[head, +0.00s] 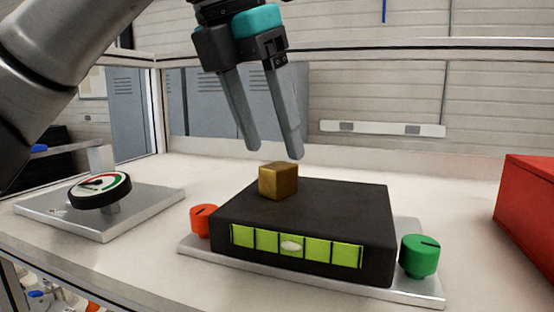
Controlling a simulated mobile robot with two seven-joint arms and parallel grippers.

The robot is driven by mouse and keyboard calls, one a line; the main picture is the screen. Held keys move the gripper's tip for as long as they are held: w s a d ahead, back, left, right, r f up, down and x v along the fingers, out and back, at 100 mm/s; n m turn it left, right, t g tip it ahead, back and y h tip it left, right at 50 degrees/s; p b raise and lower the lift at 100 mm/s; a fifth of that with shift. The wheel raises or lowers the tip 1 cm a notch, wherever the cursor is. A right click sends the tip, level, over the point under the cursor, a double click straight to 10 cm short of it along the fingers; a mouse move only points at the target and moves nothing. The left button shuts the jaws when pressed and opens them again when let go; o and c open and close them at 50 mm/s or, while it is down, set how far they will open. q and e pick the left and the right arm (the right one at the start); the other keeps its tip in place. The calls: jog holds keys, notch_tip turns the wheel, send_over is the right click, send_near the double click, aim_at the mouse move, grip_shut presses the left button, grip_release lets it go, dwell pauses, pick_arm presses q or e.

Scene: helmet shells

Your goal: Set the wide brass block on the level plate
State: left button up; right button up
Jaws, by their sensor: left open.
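The brass block (278,181) is a small gold cube-like piece. It rests on top of the dark level plate (340,205), towards its back left part. The plate's front has a yellow-green level window (296,246) with a pale bubble near the middle. My left gripper (274,153) is open and empty, with its two fingers pointing down just above and behind the block, apart from it as far as I can see. My right gripper is not in view.
An orange knob (203,221) and a green knob (419,256) flank the plate on a metal base (400,287). A round gauge (100,190) stands on a metal plate at left. A red box (528,205) is at right.

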pick_arm(q)
jog(key=p+v, duration=0.1)
jog(key=v, duration=0.6)
jog(key=shift+r, duration=0.3)
jog(key=shift+s, duration=0.1)
